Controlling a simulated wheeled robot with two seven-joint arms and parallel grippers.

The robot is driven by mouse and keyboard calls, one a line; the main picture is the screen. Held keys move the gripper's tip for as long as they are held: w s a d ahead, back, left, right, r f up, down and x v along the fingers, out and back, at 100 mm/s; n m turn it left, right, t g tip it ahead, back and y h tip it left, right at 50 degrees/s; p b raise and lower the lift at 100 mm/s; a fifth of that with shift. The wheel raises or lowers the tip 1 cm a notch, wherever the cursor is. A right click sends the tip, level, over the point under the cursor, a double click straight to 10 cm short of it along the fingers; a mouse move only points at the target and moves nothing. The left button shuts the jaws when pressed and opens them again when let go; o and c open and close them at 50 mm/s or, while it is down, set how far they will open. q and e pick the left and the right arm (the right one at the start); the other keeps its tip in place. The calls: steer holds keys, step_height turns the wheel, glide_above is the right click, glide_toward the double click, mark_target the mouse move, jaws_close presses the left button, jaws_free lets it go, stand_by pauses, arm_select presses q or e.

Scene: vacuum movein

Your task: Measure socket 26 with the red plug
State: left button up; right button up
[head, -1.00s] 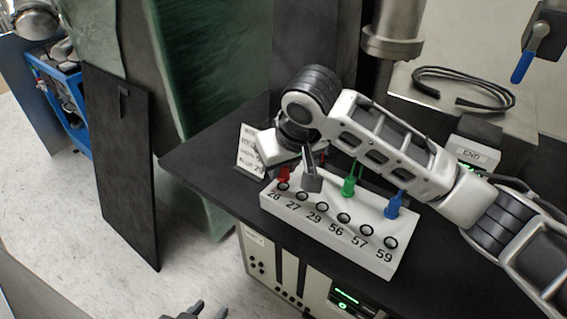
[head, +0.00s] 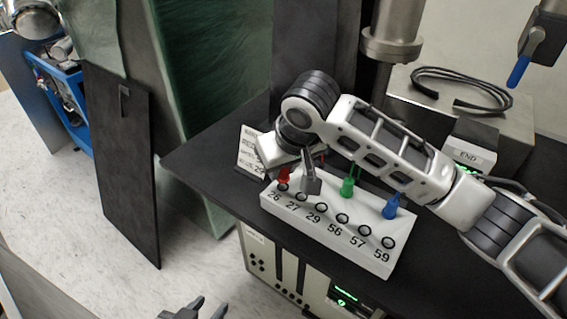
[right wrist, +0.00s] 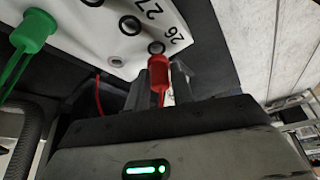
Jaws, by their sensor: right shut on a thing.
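My right gripper (right wrist: 163,84) is shut on the red plug (right wrist: 157,72), which also shows in the head view (head: 284,174). The plug is beside socket 26 (right wrist: 156,47) on the white numbered block (head: 372,256); I cannot tell if its tip touches the socket. In the head view the right gripper (head: 299,180) partly hides the plug. The green plug (head: 348,186) and blue plug (head: 392,206) stand upright at the back of the block. My left gripper (head: 206,307) is open and empty at the bottom edge, away from the block.
A white card with writing (head: 250,150) stands behind the block's left end, partly hidden by my right arm. A small END box (head: 468,156) is at the right. A black cable coil (head: 462,87) lies on a metal box. The dark tabletop (head: 215,150) is clear at left.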

arm_select(q)
steer(key=shift+f, duration=0.25)
arm_select(e)
steer(key=shift+f, duration=1.05)
stand_by(0.4)
steer(key=o, duration=1)
steer(key=shift+s+r, duration=0.15)
steer(key=shift+r, duration=0.4)
arm_select(q)
steer(key=shift+s+a+f, duration=0.1)
steer(key=shift+a+f, duration=0.1)
steer(key=shift+f, duration=0.35)
arm_select(e)
steer(key=v, duration=1.5)
steer(key=shift+s+d+f, duration=0.1)
steer(key=shift+d+f, duration=0.05)
